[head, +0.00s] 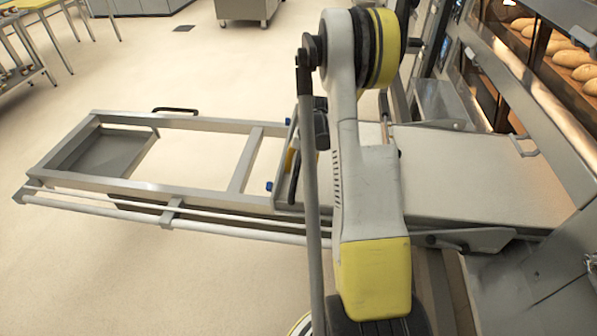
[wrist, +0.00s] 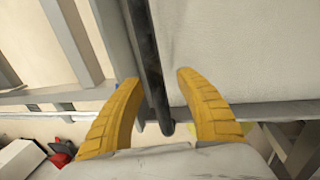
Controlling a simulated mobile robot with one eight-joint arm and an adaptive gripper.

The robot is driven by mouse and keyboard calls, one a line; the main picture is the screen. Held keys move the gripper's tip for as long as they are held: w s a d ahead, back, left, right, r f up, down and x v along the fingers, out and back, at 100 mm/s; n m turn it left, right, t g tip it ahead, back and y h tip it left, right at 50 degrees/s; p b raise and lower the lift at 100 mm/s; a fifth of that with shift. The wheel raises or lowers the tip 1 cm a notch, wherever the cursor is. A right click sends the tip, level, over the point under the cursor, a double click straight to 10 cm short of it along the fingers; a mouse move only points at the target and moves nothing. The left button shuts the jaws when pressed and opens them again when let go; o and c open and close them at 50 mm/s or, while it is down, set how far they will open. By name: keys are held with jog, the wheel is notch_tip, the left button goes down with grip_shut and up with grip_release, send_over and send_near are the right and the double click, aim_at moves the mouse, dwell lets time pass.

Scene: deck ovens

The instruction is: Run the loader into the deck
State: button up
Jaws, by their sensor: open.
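The loader (head: 470,175) lies across the head view, with an open grey metal frame on the left and a pale flat bed on the right. The right end of the bed reaches the oven front (head: 570,255); the deck mouth there is not clearly visible. In the wrist view, a dark bar (wrist: 147,45) runs along the edge of the pale bed. My gripper (wrist: 158,81) is open, with one yellow finger on each side of this bar. Contact between the fingers and the bar cannot be told. My arm hides most of the gripper in the head view.
Lit oven decks with loaves (head: 575,57) are at the upper right. A grey tray (head: 105,152) sits within the loader frame's left end. A table (head: 22,75) stands at the far left, and a wheeled cabinet (head: 245,10) at the back. The floor beyond the loader is clear.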

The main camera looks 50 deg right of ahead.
notch_tip(320, 180, up, 11)
jog(key=s+d, duration=0.1)
jog(key=s, duration=0.1)
jog(key=shift+d, duration=0.15)
jog(key=shift+r, duration=0.1)
dwell(0.3)
